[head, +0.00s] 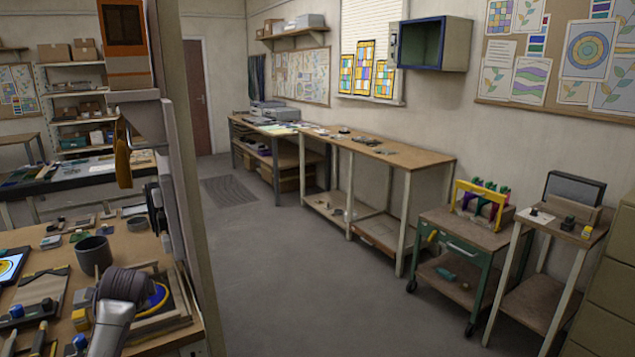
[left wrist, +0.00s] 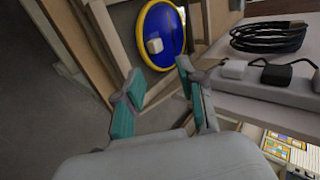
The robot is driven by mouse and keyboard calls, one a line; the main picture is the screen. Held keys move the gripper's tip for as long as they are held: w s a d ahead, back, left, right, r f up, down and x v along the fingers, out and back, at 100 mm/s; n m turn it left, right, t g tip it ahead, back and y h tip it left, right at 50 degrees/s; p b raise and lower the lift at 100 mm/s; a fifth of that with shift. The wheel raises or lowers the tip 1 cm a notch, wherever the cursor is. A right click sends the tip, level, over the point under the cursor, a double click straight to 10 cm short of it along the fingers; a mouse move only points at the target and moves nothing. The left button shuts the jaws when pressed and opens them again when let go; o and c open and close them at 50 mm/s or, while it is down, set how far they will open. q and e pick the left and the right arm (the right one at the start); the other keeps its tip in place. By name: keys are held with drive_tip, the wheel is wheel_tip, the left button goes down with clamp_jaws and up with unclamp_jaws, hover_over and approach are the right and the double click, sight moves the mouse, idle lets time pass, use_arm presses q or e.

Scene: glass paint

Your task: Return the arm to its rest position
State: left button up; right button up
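My left gripper (left wrist: 160,72) is open in the left wrist view. Its two teal-padded fingers stand apart, and I see nothing held between them. Beyond the fingertips is a blue disc (left wrist: 161,30) with a yellow rim and a small white block (left wrist: 154,46) on it. In the head view, part of the blue disc (head: 157,297) shows in a wooden frame on the bench at lower left. A grey arm link of mine rises in front of it and hides part of it. The left fingers cannot be made out in the head view. My right gripper is in neither view.
The cluttered workbench (head: 30,265) carries a dark cup (head: 93,255), tools and small bottles. A pillar (head: 183,170) stands close at its right. A power strip (left wrist: 250,80) and coiled black cable (left wrist: 268,37) lie right of the left gripper. The floor (head: 285,270) mid-room is clear.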

use_arm(q)
drive_tip(key=s+d+f+n+g+h, duration=0.1)
drive_tip(key=s+d+f+n, duration=0.1)
drive_tip(key=s+d+f, duration=0.55)
drive_tip(key=s+d+f+n+g+h, duration=0.1)
drive_tip(key=s+d+f, duration=0.3)
drive_tip(key=s+f, duration=0.5)
drive_tip(key=s+d+n+g+h, duration=0.1)
drive_tip(key=s+d+n+h, duration=0.3)
drive_tip(key=s, duration=0.9)
drive_tip(key=s+d+n+g+y, duration=0.15)
drive_tip(key=s+d, duration=0.45)
drive_tip(key=s, duration=0.8)
wheel_tip(320, 180, down, 27)
drive_tip(key=s+g, duration=0.2)
drive_tip(key=s+a+f, duration=0.2)
drive_tip(key=s+f, duration=1.2)
drive_tip(key=s, duration=0.1)
drive_tip(key=shift+s+a+f+g, duration=0.25)
drive_tip(key=shift+s+a+g, duration=0.05)
drive_tip(key=shift+a+g, duration=0.05)
